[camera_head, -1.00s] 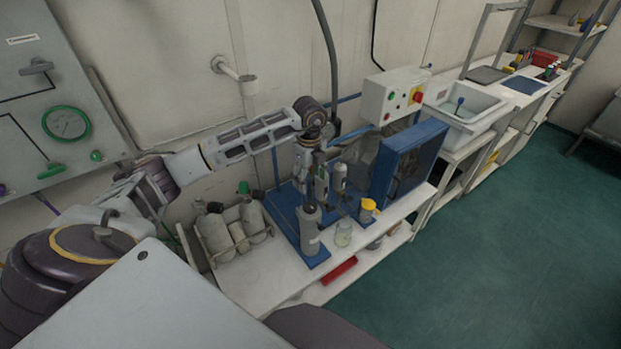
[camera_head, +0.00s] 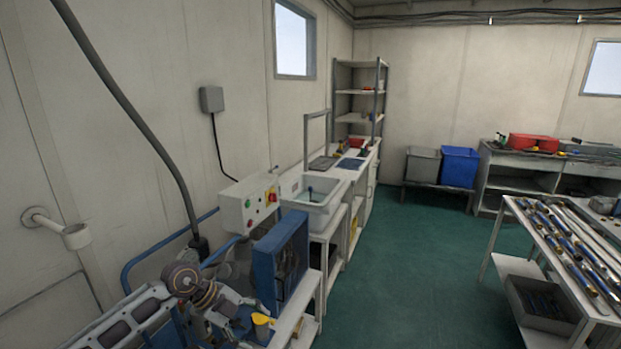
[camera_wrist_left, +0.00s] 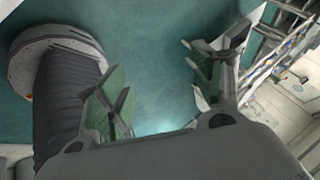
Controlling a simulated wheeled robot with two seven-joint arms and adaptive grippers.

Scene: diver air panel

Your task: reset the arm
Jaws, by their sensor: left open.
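My left arm comes in from the lower left of the head view, reaching low in front of the blue-framed machine (camera_head: 282,262). Its hand end is small and partly cut off at the bottom of that view. In the left wrist view my left gripper (camera_wrist_left: 162,85) is open, its two fingers wide apart. Nothing is between them; only green floor (camera_wrist_left: 165,60) shows beyond. My right arm and gripper are not in view.
A white control box (camera_head: 248,203) with a red knob is mounted beside the machine. A yellow-topped item (camera_head: 262,320) stands near the arm. A white sink (camera_head: 316,195) follows along the wall. A table of rods (camera_head: 575,245) stands right. The green floor between is clear.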

